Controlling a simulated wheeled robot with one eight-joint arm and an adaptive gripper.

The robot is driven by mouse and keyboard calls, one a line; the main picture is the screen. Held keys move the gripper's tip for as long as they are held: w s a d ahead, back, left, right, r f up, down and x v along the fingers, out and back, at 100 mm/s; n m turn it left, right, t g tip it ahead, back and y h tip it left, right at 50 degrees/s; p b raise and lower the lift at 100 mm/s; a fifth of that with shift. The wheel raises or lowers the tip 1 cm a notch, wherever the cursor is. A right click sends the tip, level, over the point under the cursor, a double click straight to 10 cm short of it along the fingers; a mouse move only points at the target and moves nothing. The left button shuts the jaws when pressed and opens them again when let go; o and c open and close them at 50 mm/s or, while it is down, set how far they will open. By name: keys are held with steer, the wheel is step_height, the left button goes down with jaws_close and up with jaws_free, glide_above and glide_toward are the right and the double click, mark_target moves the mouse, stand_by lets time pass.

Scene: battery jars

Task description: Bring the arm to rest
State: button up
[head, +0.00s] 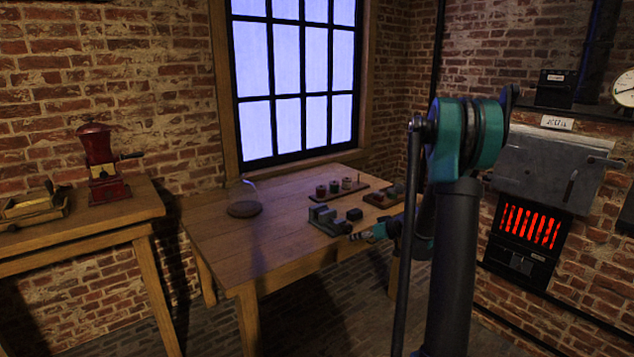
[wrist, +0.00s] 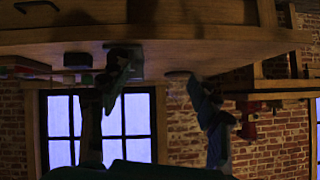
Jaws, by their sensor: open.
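My arm rises at the right of the head view, and its end hangs by the right part of the wooden table (head: 270,262). My gripper (head: 358,236) points left there, close to a grey vise-like block, partly hidden by my arm. In the wrist view, which looks upside down, my gripper (wrist: 160,75) has its two fingers wide apart with nothing between them. The table (wrist: 215,45) fills the top of that view.
On the table stand the grey block (head: 325,220), a small black block (head: 354,214), a rack of small jars (head: 335,191) and a round base (head: 243,209). A red grinder (head: 99,165) stands on the left bench. A glowing heater (head: 530,225) is at right.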

steer(key=s+a+m+g+h, duration=0.2)
steer(key=s+a+g+h, duration=0.1)
steer(key=s, duration=1.7)
steer(key=s+d+f+m+h, duration=0.1)
steer(key=s+d+h, duration=0.1)
steer(key=s, duration=0.6)
steer(key=s+d+f+m+g+h, duration=0.1)
steer(key=s+f+m+h, duration=0.1)
steer(key=s, duration=0.7)
steer(key=shift+s+d, duration=0.15)
steer(key=shift+d, duration=0.25)
